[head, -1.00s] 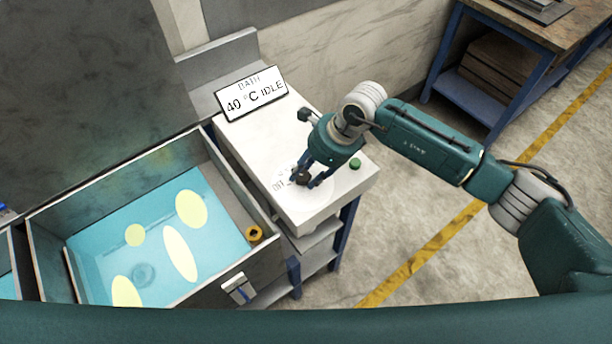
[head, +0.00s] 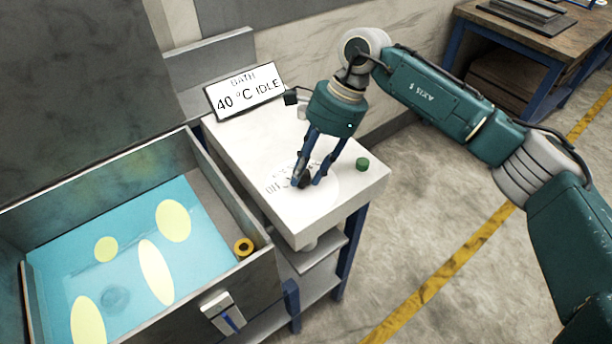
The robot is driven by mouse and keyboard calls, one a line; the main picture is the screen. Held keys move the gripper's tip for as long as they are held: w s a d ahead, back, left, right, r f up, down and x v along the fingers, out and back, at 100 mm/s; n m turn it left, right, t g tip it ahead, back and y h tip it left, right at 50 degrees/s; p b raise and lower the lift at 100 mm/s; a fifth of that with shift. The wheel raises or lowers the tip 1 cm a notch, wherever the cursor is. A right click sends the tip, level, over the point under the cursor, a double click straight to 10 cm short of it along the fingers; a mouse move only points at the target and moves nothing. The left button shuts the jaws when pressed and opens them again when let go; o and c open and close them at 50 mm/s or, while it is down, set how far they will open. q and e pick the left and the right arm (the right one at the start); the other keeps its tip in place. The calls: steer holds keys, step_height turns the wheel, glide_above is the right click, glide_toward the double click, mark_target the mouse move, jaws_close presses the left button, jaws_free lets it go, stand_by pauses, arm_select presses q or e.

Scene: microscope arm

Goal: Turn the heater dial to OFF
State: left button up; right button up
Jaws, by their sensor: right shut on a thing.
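The heater dial (head: 305,179) is a small dark knob on the white top of the control box (head: 345,196). Printed marks surround it, partly hidden by my gripper and too blurred to read fully. My right gripper (head: 309,182) reaches down from above with its blue fingers on either side of the dial, shut on it. Which way the dial points cannot be told. A sign (head: 246,91) at the back of the box reads "BATH 40 °C IDLE". My left gripper is not in view.
An open metal tank (head: 262,262) with blue liquid (head: 115,260) stands to the left of the box. A green button (head: 362,164) sits right of the dial. A workbench (head: 535,50) stands at the back right.

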steer(key=shift+w+d, duration=0.1)
steer(key=shift+w, duration=0.1)
steer(key=o, duration=1.1)
steer(key=shift+r, duration=0.1)
steer(key=v, duration=1.1)
steer(key=shift+w+d+r, duration=0.15)
steer(key=shift+d+r, duration=0.1)
steer(key=shift+r, duration=0.05)
steer(key=shift+f, duration=0.1)
